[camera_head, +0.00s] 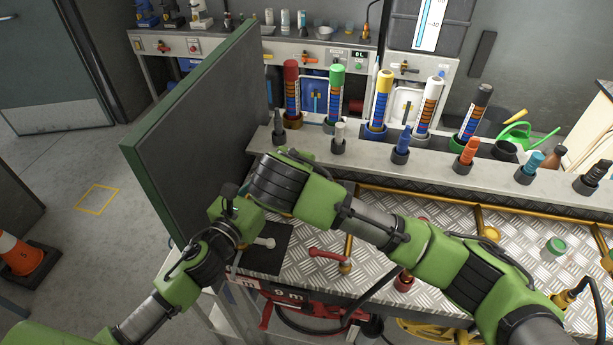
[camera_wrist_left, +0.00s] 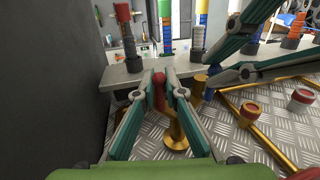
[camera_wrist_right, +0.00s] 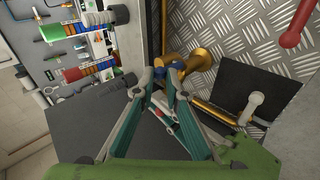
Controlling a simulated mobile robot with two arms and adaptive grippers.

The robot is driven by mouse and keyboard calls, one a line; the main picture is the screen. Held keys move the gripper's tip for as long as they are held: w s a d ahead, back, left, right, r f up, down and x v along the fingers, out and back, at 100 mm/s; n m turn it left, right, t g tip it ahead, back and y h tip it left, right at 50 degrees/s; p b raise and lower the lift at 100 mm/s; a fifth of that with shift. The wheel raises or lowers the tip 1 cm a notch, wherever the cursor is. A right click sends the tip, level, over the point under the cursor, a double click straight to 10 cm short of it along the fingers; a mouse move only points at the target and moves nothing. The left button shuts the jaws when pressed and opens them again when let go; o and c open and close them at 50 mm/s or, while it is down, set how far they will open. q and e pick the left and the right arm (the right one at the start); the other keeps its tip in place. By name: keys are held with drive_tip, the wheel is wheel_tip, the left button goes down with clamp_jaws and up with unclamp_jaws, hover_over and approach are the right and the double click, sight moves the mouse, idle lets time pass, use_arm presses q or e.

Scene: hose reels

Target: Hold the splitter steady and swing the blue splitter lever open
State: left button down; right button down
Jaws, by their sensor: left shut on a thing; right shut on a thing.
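In the left wrist view, my left gripper (camera_wrist_left: 162,82) is shut on a red part (camera_wrist_left: 159,93) beside a brass post (camera_wrist_left: 175,136); I take it to belong to the splitter. My right gripper comes in from the right there, its tips at a blue lever (camera_wrist_left: 208,94). In the right wrist view, my right gripper (camera_wrist_right: 167,72) is shut on the blue lever (camera_wrist_right: 177,66), right beside the brass splitter body (camera_wrist_right: 197,62). In the head view, my arms hide both gripper tips and the splitter.
A tall dark green-edged panel (camera_head: 200,130) stands close on the left. A shelf with coloured cylinders (camera_head: 383,95) runs behind. A white-handled lever (camera_wrist_right: 254,103) on a black plate and a red lever (camera_head: 327,254) are nearby. Brass pipes cross the tread-plate bench (camera_head: 450,262).

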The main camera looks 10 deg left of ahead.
drive_tip(key=shift+s+a+f+n+h, duration=0.15)
drive_tip(key=shift+a+f+n+h, duration=0.2)
drive_tip(key=shift+h, duration=0.15)
drive_tip(key=c, duration=2)
unclamp_jaws()
use_arm(q)
drive_tip(key=shift+w+a, duration=0.1)
drive_tip(key=shift+w, duration=0.05)
use_arm(e)
drive_tip(key=shift+o, duration=0.2)
drive_tip(key=shift+w, duration=0.2)
drive_tip(key=v, duration=1.2)
